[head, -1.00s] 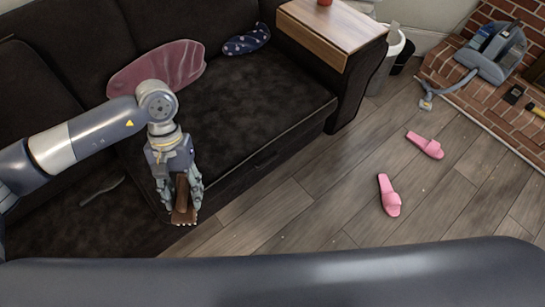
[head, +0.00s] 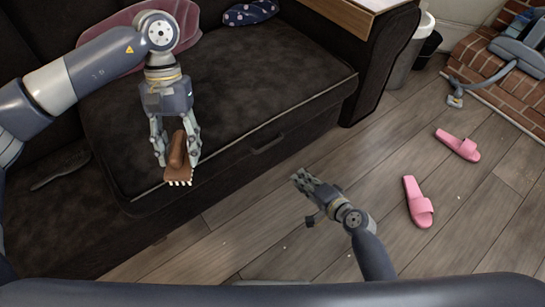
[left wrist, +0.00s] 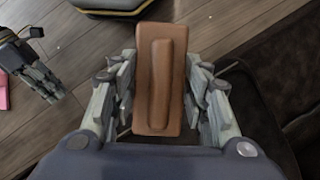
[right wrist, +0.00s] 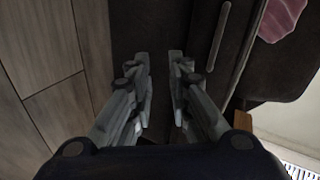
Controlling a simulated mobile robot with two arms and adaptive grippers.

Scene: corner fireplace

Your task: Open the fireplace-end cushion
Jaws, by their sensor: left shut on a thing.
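The fireplace-end cushion (head: 225,85) is the dark seat cushion at the right of the sofa, lying flat and closed. A dark handle (head: 268,145) is on the seat front below it; the handle also shows in the right wrist view (right wrist: 220,38). My left gripper (head: 178,165) is shut on a brown brush-like block (head: 178,160) with pale bristles, held near the cushion's front left corner. The block fills the jaws in the left wrist view (left wrist: 160,85). My right gripper (head: 302,180) is open and empty, over the floor in front of the handle, apart from it.
A pink pillow (head: 115,32) and a dark patterned item (head: 246,13) lie at the sofa back. Two pink slippers (head: 418,202) (head: 458,145) are on the floor. The brick hearth (head: 485,60) is far right.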

